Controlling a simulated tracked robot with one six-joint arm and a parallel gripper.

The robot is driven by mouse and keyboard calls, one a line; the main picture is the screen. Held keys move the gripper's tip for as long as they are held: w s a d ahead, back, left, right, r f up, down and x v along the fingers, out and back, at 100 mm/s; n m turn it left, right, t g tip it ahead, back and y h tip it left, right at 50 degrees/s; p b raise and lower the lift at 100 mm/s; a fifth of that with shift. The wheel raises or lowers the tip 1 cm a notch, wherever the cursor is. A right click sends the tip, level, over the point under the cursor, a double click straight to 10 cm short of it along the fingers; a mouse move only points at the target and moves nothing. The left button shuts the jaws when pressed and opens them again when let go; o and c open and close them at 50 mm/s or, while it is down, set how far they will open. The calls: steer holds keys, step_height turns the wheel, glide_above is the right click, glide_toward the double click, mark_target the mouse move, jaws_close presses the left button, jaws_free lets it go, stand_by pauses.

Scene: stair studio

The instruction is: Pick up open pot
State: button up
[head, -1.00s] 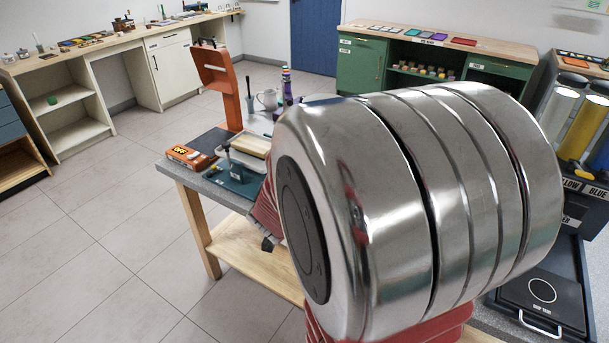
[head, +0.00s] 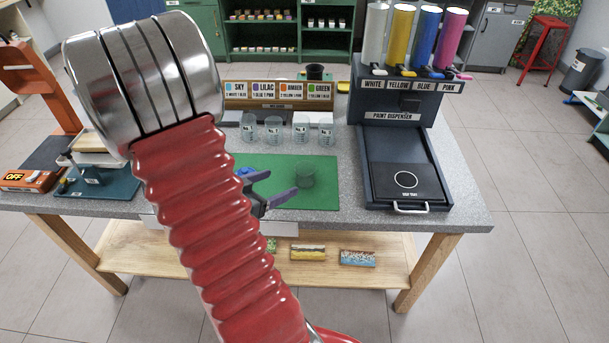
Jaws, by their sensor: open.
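Several similar clear pots (head: 273,131) with small labels stand in a row behind the mat. A small blue thing (head: 244,171) shows at the left beside the gripper. My arm hides the mat's left part.
The paint dispenser (head: 406,112) with its drip tray (head: 405,181) stands right of the mat. A label board (head: 277,92) and a dark cup (head: 315,72) are behind the pots. An orange box (head: 28,181) and blue tray (head: 95,184) are at left.

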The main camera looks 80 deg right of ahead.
glide_toward(311, 169)
steer(key=shift+x, duration=1)
steer(key=shift+s+f, duration=0.1)
steer(key=shift+x, duration=2.55)
steer(key=shift+w, duration=0.2)
steer(key=c, duration=1.4)
